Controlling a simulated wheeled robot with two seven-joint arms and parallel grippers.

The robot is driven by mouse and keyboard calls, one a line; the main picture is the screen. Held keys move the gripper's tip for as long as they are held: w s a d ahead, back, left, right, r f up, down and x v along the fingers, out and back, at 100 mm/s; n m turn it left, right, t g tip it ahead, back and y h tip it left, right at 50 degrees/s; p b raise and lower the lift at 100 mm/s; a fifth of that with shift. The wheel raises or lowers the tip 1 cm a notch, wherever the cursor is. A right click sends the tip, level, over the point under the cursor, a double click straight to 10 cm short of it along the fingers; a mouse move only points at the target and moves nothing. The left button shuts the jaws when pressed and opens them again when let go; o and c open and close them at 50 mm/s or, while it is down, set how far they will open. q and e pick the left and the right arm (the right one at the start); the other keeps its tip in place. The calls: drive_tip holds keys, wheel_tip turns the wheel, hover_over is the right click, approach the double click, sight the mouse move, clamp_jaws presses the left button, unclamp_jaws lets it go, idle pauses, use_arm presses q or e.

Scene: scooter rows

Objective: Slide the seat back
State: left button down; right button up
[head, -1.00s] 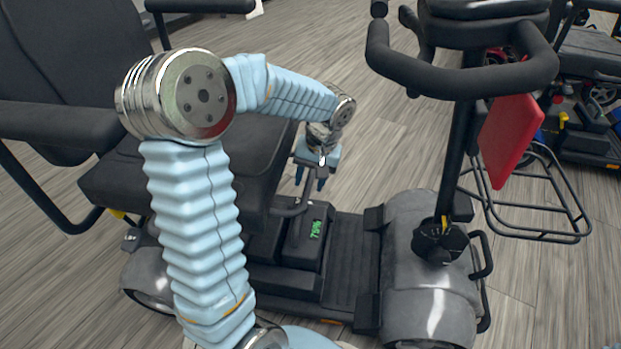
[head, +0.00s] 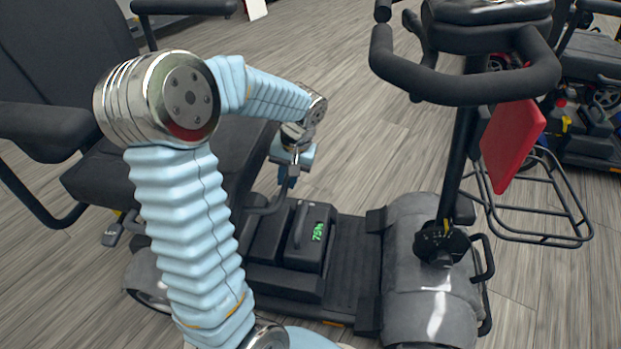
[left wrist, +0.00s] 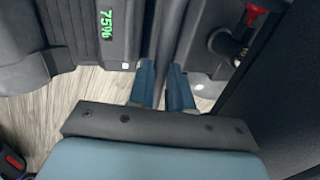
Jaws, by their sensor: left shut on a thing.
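The scooter's dark padded seat (head: 98,172) is at the left in the head view, partly hidden behind my left arm. A dark bar (head: 262,209) comes out from under the seat's front edge, and it also shows in the left wrist view (left wrist: 166,40). My left gripper (head: 286,184) points down at the front of the seat. In the left wrist view its two blue fingers (left wrist: 163,76) stand on either side of the bar, shut on it. My right gripper is not in view.
A battery box (head: 306,236) with a green 75% display sits on the scooter's deck in front of the seat. The tiller handlebar (head: 465,75) and a red panel (head: 513,145) with a wire basket (head: 530,215) stand at the right. Another scooter (head: 590,110) stands at the far right.

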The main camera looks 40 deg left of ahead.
use_arm(q)
drive_tip(key=a, duration=0.1)
drive_tip(key=s+a, duration=0.2)
drive_tip(key=a, duration=0.1)
drive_tip(key=c, duration=1.1)
unclamp_jaws()
drive_tip(key=shift+o, duration=0.2)
drive_tip(key=p+v, duration=0.3)
drive_tip(key=v, duration=1)
drive_tip(key=shift+r, duration=0.4)
drive_tip(key=shift+s, duration=0.1)
